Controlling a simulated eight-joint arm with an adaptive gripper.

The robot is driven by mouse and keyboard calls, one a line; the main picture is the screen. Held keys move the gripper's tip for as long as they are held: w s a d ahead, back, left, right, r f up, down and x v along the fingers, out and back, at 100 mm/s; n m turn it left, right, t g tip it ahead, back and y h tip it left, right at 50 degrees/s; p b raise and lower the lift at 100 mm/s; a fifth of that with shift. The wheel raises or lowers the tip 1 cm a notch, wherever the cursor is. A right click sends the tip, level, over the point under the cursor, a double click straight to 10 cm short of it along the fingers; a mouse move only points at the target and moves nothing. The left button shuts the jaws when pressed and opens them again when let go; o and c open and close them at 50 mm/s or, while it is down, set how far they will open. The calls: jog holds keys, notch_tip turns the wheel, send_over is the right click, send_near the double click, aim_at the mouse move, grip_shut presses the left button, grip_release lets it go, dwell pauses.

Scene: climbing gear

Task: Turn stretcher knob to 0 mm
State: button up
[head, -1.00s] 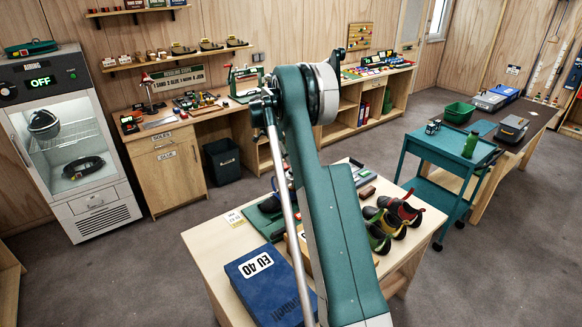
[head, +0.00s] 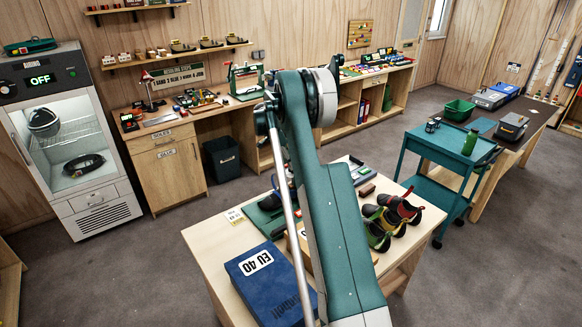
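My arm's upper link and elbow fill the middle of the head view and cover part of the near worktable (head: 215,240). My gripper is hidden behind the arm, so its fingers cannot be seen. A dark green device (head: 268,222) on the table shows partly to the left of the arm; it may be the stretcher, but I cannot be sure. No knob or millimetre scale can be made out.
A blue EU 40 box (head: 262,287) lies at the table's front left. Several climbing shoes (head: 384,232) stand right of my arm. A small card (head: 234,216) lies at the left edge. A teal cart (head: 450,147) stands to the right.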

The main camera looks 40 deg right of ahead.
jog(key=shift+x, duration=1.55)
jog(key=c, duration=0.6)
jog(key=shift+s+n+t+b, duration=0.15)
jog(key=shift+n+t+b, duration=0.15)
jog(key=shift+n+b, duration=0.55)
jog(key=shift+n+t+b, duration=0.6)
jog(key=shift+n+b, duration=0.15)
jog(key=shift+n, duration=0.8)
